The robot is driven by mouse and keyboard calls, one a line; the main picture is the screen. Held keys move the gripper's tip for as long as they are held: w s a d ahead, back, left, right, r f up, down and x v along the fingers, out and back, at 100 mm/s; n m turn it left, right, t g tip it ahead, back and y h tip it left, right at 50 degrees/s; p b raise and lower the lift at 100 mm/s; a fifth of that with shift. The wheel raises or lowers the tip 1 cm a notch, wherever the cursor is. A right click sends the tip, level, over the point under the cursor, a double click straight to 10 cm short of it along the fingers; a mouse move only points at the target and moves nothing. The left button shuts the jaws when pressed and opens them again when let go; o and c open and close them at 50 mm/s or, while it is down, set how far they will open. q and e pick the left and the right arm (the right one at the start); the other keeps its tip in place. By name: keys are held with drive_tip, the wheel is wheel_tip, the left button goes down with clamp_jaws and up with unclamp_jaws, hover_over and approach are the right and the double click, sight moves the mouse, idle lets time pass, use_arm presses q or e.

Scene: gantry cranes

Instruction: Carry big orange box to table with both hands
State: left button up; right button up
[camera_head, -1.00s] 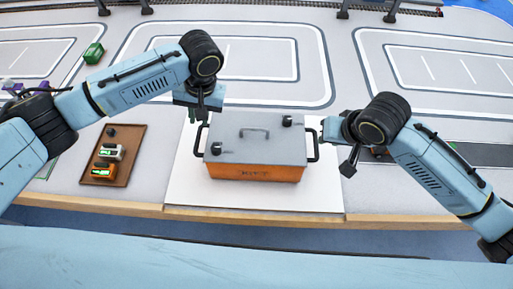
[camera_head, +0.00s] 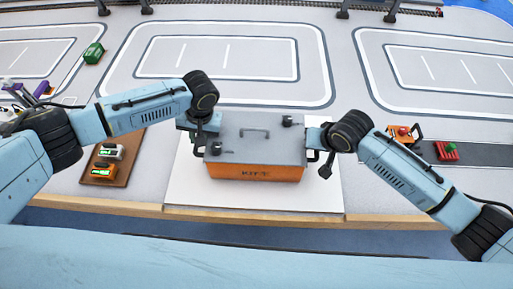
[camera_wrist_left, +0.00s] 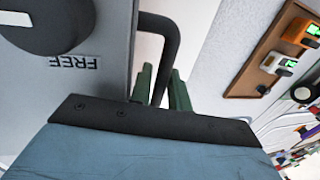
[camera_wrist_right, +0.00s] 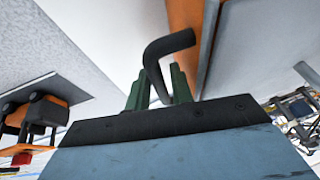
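The big orange box (camera_head: 258,172) has a grey lid and a black handle at each end. It sits on a white panel on the table. My left gripper (camera_head: 205,140) is at its left end handle. In the left wrist view, the black handle (camera_wrist_left: 168,42) runs down between the green fingers (camera_wrist_left: 162,92). My right gripper (camera_head: 318,155) is at the right end handle. In the right wrist view, the bent black handle (camera_wrist_right: 160,52) runs between the green fingers (camera_wrist_right: 160,92). Whether either pair of fingers presses on its handle cannot be told.
The table (camera_head: 120,208) has a wooden front edge. A brown tray (camera_head: 122,180) with small devices lies left of the box. A green box (camera_head: 94,53) is at the back left. An orange item (camera_head: 404,134) and a red item (camera_head: 446,151) lie right. White-lined lanes behind are clear.

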use_arm(q)
clamp_jaws()
use_arm(e)
drive_tip(key=c, duration=0.5)
clamp_jaws()
use_arm(q)
drive_tip(key=shift+w+r, duration=0.1)
use_arm(e)
drive_tip(key=shift+w+r, duration=0.1)
